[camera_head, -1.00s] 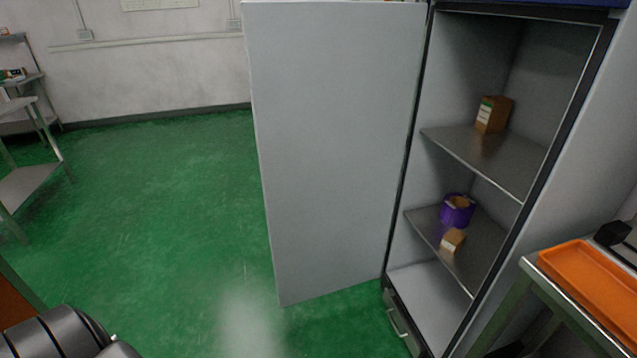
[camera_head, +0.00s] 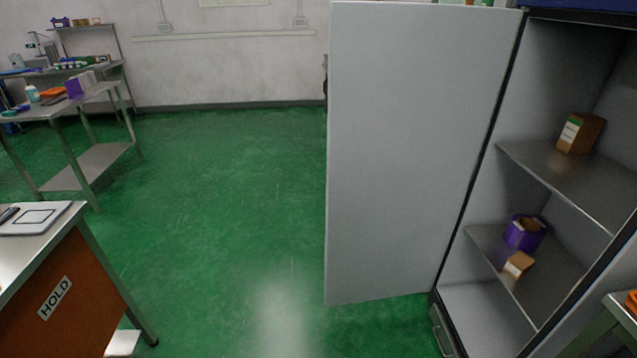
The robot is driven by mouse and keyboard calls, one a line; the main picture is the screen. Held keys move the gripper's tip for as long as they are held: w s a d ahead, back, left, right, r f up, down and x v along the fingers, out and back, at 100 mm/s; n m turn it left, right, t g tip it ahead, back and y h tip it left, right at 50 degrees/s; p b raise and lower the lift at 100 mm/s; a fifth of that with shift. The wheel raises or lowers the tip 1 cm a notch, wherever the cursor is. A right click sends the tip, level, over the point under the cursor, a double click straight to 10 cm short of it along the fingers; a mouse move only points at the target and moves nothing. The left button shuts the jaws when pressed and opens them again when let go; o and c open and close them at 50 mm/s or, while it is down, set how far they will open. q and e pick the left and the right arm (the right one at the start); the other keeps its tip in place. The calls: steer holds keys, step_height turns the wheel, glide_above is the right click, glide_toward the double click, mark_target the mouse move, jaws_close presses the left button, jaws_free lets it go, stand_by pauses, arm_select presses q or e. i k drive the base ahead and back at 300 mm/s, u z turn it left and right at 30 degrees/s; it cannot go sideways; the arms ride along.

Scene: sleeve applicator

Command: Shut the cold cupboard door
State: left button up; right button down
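The cold cupboard (camera_head: 481,302) stands at the right of the view with its inside showing. Its grey door (camera_head: 415,150) is wide open, hinged along the cupboard's left edge and swung out to the left. On the upper shelf (camera_head: 545,168) is a brown box (camera_head: 580,133). On the lower shelf (camera_head: 492,242) are a purple container (camera_head: 524,233) and a small brown box (camera_head: 518,265). Neither of my grippers shows in the view.
An orange-sided bench marked HOLD (camera_head: 75,290) stands at the near left. A metal table (camera_head: 100,95) with items stands at the far left. A bench corner (camera_head: 617,304) is at the lower right. Green floor (camera_head: 220,200) lies clear left of the door.

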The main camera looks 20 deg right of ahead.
mark_target(413, 88)
steer(key=u, duration=0.2)
steer(key=i, duration=4.15)
steer(key=z, duration=4.15)
steer(key=i, duration=0.5)
steer(key=u, duration=0.05)
